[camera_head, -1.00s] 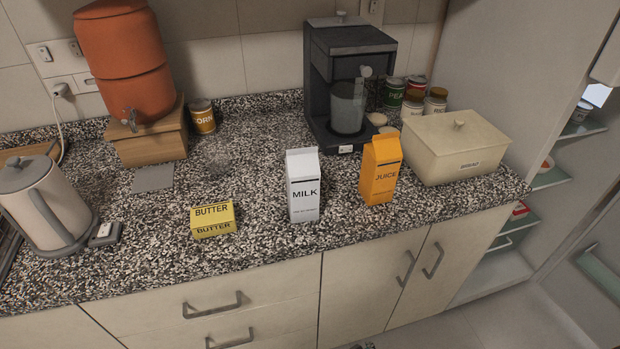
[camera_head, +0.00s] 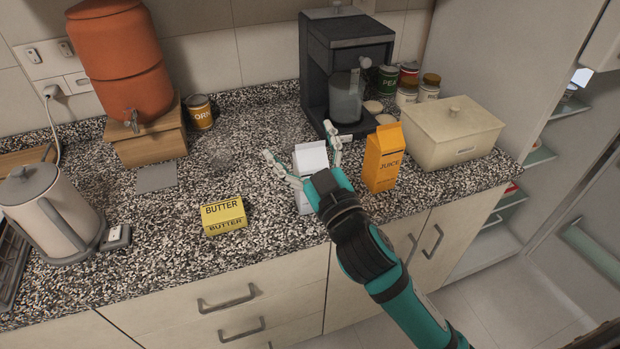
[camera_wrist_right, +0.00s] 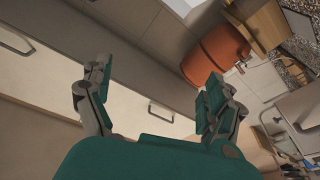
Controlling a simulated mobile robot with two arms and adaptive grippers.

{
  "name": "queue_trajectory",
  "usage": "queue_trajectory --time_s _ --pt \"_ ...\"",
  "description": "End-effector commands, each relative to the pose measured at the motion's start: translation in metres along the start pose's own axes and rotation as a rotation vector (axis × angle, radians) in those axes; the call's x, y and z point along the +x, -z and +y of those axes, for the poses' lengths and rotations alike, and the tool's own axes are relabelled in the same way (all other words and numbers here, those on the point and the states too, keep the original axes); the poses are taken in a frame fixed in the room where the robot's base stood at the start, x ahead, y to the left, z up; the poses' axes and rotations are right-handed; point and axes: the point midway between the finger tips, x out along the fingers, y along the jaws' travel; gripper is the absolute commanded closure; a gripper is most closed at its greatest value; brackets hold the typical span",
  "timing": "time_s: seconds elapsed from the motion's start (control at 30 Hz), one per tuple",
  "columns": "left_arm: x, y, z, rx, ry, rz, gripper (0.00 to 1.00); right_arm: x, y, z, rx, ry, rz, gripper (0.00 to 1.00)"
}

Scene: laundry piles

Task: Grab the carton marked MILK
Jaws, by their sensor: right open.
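The white milk carton (camera_head: 310,159) stands upright on the speckled counter, left of the orange juice carton (camera_head: 383,158). My right gripper (camera_head: 301,142) and wrist cover its lower part and its lettering in the head view. The gripper's fingers are spread open, one on each side of the carton's top in the picture. In the right wrist view the open gripper (camera_wrist_right: 158,76) has no carton between its fingers, so it appears apart from it and empty. My left gripper is not in view.
A yellow butter box (camera_head: 223,216) lies left of the milk. A coffee machine (camera_head: 345,75) stands behind, a bread box (camera_head: 452,135) to the right. A kettle (camera_head: 52,215) and an orange dispenser (camera_head: 120,65) are at left.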

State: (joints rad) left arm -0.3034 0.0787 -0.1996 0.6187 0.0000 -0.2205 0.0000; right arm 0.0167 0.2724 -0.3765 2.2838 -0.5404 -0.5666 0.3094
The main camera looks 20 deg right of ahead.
Motion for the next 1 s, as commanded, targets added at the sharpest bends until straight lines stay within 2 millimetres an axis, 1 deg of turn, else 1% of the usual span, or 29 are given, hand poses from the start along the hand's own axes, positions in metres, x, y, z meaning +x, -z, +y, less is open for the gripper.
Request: queue_trajectory --time_s 0.03,0.07,0.1,0.17,0.2,0.27,0.3,0.33,0.37,0.4,0.43,0.47,0.5,0.53,0.57,0.6,0.67,0.7,0.77,0.8,0.9,1.0 --pt "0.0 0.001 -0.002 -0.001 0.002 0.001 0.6 0.011 0.035 -0.002 -0.04 0.014 0.132 0.1" --pt "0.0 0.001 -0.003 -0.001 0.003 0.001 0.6 0.015 0.057 -0.006 -0.066 0.027 0.217 0.1" --pt "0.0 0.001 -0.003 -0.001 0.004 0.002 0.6 0.017 0.087 -0.012 -0.106 0.052 0.338 0.1" --pt "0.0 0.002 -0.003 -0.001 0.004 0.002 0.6 0.015 0.134 -0.028 -0.184 0.11 0.537 0.1" --pt "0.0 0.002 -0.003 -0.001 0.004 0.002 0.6 0.009 0.164 -0.043 -0.25 0.165 0.675 0.1" --pt "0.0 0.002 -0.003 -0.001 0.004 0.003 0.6 -0.006 0.2 -0.071 -0.37 0.272 0.88 0.1" --pt "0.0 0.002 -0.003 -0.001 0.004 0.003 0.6 -0.019 0.215 -0.091 -0.462 0.359 1.001 0.1" --pt "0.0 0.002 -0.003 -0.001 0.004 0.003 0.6 -0.029 0.221 -0.107 -0.536 0.43 1.082 0.1" --pt "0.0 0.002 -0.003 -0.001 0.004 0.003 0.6 -0.038 0.223 -0.121 -0.616 0.505 1.153 0.1" --pt "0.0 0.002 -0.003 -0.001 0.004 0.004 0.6 -0.048 0.219 -0.139 -0.729 0.613 1.23 0.1" --pt "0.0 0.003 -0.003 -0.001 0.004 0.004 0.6 -0.054 0.211 -0.149 -0.82 0.699 1.273 0.1" --pt "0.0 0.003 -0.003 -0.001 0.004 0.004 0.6 -0.059 0.201 -0.158 -0.916 0.788 1.305 0.1" --pt "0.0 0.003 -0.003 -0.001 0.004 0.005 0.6 -0.061 0.183 -0.166 -1.048 0.911 1.322 0.1" --pt "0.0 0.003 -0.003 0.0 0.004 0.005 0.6 -0.06 0.167 -0.167 -1.151 1.004 1.319 0.1" --pt "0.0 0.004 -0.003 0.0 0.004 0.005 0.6 -0.056 0.151 -0.165 -1.257 1.096 1.297 0.1" --pt "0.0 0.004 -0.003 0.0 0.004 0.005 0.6 -0.049 0.128 -0.157 -1.394 1.216 1.243 0.1" --pt "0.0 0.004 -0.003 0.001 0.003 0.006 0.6 -0.035 0.097 -0.134 -1.589 1.381 1.113 0.1" --pt "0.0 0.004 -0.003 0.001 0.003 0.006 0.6 -0.023 0.08 -0.112 -1.703 1.474 0.999 0.1" --pt "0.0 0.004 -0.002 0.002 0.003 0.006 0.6 -0.008 0.061 -0.076 -1.845 1.587 0.808 0.1" --pt "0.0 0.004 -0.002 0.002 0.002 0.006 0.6 0.001 0.053 -0.051 -1.921 1.642 0.677 0.1" --pt "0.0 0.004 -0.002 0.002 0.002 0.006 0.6 0.014 0.045 0.004 -2.04 1.728 0.385 0.1" --pt "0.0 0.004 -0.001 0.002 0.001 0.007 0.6 0.019 0.045 0.039 -2.09 1.766 0.19 0.1"
